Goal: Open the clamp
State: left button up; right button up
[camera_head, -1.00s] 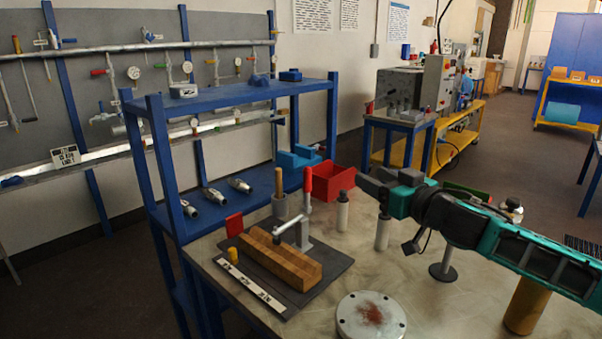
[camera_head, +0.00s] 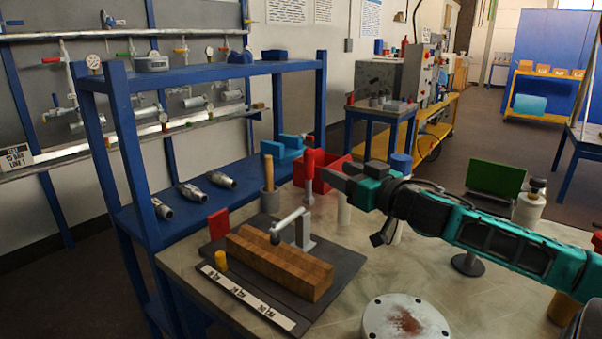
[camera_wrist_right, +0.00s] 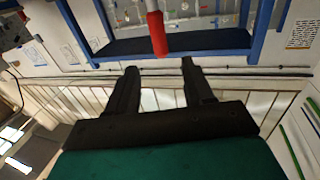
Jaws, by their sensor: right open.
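The clamp has an upright red handle (camera_head: 309,164) and a grey arm (camera_head: 289,219) that reaches down to the wooden block (camera_head: 280,262). Its post (camera_head: 304,232) stands on a dark base plate (camera_head: 345,262). My right gripper (camera_head: 330,175) is open just right of the handle, at about its height. In the right wrist view, the red handle (camera_wrist_right: 156,35) shows ahead of and between the two spread fingertips (camera_wrist_right: 158,66). The fingers do not appear to touch it. The clamp's lower parts are not visible in that view. My left gripper is not in view.
A red bin (camera_head: 338,166), white bottles and a green panel (camera_head: 497,178) stand behind my right arm. A round metal flange (camera_head: 405,320) lies at the table's front. A blue shelf rack (camera_head: 200,68) stands at the left. A wooden-handled tool (camera_head: 268,172) stands behind the block.

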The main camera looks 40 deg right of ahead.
aim_at(312, 161)
jog(key=shift+w+f+b, duration=0.15)
jog(key=shift+w+b, duration=0.55)
jog(key=shift+w, duration=2)
jog(key=shift+w+a+p, duration=0.1)
jog(key=shift+w+p, duration=0.7)
jog(key=shift+w, duration=1.8)
jog(key=shift+w+f, duration=0.1)
jog(key=shift+w, duration=1.05)
jog(key=shift+c, duration=0.5)
grip_shut()
